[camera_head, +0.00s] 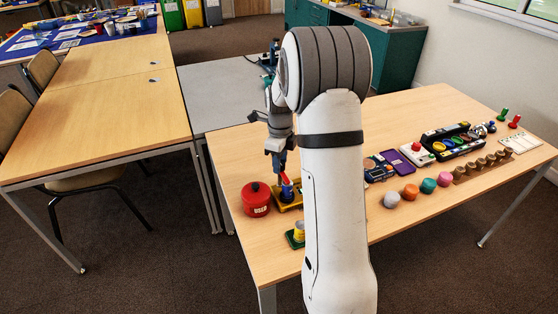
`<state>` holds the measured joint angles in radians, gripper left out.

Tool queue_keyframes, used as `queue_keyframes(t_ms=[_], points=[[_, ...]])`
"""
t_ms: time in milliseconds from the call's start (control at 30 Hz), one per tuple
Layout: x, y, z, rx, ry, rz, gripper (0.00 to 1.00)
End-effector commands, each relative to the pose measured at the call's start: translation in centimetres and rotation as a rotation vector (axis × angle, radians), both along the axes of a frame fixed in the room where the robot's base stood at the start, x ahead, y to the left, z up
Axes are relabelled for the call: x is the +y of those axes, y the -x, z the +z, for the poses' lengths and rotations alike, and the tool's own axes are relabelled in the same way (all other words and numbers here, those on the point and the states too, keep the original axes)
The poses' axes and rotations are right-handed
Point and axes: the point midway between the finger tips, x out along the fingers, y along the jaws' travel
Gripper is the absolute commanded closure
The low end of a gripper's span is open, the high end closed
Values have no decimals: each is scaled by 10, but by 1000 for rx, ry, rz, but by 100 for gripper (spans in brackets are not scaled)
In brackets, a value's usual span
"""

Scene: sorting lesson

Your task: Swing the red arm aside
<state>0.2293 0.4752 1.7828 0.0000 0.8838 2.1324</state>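A small device with a yellow base (283,206) and a blue upright part (287,190) stands on the wooden table, just right of a red canister. A red piece (284,178), which looks like the red arm, shows at the top of the blue part. My gripper (278,170) points down right over this device, its tips at or very near the red piece. I cannot tell if they touch it, or if the fingers are open or shut. My white arm hides the right side of the device.
The red canister (256,199) stands close on the left. A green-based yellow cup (296,234) is in front, partly behind my arm. Colored knobs (410,192), a purple case (397,161) and a black tray (452,147) lie to the right. The front left table edge is near.

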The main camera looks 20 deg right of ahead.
Motion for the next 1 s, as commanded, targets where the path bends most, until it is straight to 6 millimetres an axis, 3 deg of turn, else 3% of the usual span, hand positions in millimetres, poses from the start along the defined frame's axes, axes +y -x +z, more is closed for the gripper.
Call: queue_keyframes(t_ms=[367, 667, 1000], points=[[6, 0, 0, 0, 0, 5, 93], [1, 0, 0, -1, -1, 44, 93], [1, -1, 1, -1, 0, 272, 93]])
